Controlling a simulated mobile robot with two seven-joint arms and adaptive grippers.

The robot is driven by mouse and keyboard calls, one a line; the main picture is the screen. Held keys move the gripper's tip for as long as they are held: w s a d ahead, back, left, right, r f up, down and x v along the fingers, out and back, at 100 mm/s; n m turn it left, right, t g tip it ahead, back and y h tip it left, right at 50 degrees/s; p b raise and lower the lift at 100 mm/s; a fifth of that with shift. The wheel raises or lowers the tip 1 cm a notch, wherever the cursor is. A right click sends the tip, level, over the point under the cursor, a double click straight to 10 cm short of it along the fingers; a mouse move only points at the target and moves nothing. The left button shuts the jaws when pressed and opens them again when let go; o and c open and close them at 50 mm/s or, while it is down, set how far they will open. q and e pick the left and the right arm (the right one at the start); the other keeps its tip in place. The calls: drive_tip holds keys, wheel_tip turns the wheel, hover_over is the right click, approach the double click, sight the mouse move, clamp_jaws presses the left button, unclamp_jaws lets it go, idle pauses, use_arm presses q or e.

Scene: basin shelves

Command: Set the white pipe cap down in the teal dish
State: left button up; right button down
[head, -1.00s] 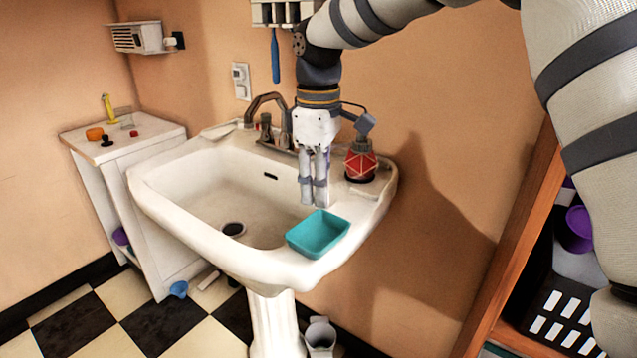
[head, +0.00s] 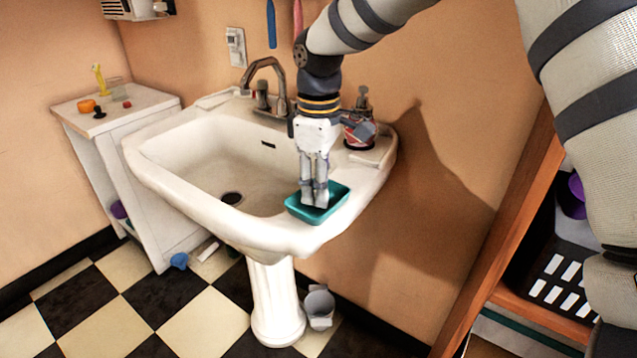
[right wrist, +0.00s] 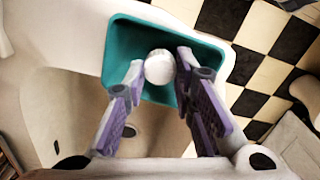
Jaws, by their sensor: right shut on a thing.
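The teal dish (head: 337,203) sits on the front right corner of the white basin's rim. My right gripper (head: 314,197) points down, with its fingertips over and within the dish's outline. In the right wrist view the white pipe cap (right wrist: 160,67) is between the two fingertips, and the gripper is shut on it. The teal dish (right wrist: 122,48) shows behind and around the cap there. I cannot tell whether the cap touches the dish floor. In the head view the fingers hide the cap. My left gripper is not in view.
The white basin (head: 180,178) has a faucet (head: 265,80) at the back and a red patterned container (head: 356,136) at its back right. A small white cabinet (head: 150,110) with small objects stands left. A wooden shelf (head: 500,235) stands right.

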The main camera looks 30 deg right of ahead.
drive_tip(key=shift+f, duration=0.5)
drive_tip(key=c, duration=1.3)
unclamp_jaws()
